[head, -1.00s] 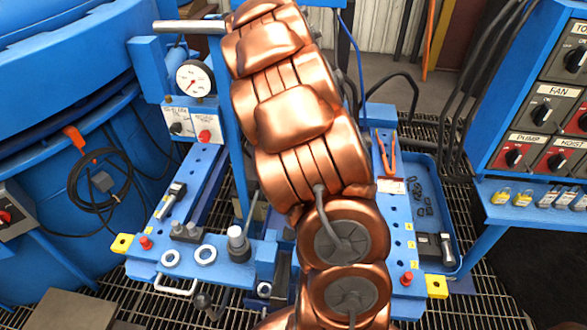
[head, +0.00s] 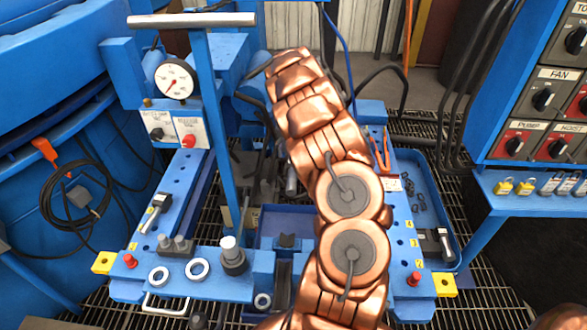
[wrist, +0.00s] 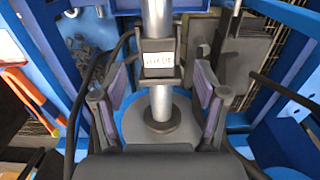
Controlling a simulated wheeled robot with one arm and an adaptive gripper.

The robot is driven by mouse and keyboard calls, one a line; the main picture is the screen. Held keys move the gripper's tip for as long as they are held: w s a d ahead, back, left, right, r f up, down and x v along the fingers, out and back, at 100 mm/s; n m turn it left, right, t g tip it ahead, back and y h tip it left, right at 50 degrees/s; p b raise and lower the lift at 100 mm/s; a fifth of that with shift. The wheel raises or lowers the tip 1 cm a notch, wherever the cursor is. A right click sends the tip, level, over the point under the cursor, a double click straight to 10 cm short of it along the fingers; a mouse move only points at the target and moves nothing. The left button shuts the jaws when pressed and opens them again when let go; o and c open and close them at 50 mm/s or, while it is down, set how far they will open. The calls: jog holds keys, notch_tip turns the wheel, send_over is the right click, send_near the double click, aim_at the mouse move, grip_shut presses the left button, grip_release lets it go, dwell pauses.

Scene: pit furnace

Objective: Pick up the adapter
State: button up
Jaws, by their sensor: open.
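In the wrist view my gripper (wrist: 160,88) is open, with one finger on each side of an upright silver rod (wrist: 161,104). A dark block with a small white label (wrist: 158,65) sits around the rod between the fingers. The label is too small to read, and I cannot tell whether this part is the adapter. The rod ends in a dark round flange (wrist: 159,126) on a blue surface. No finger clearly touches the rod or block. In the head view my copper-coloured arm hides the gripper's working spot.
A T-handle post (head: 214,120) stands left of my arm. A blue tray (head: 447,205) and switch panel (head: 540,90) are right.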

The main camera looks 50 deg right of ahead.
jog(key=shift+s+f, duration=0.15)
jog(key=shift+f, duration=2.45)
jog(key=shift+c, duration=0.3)
grip_shut()
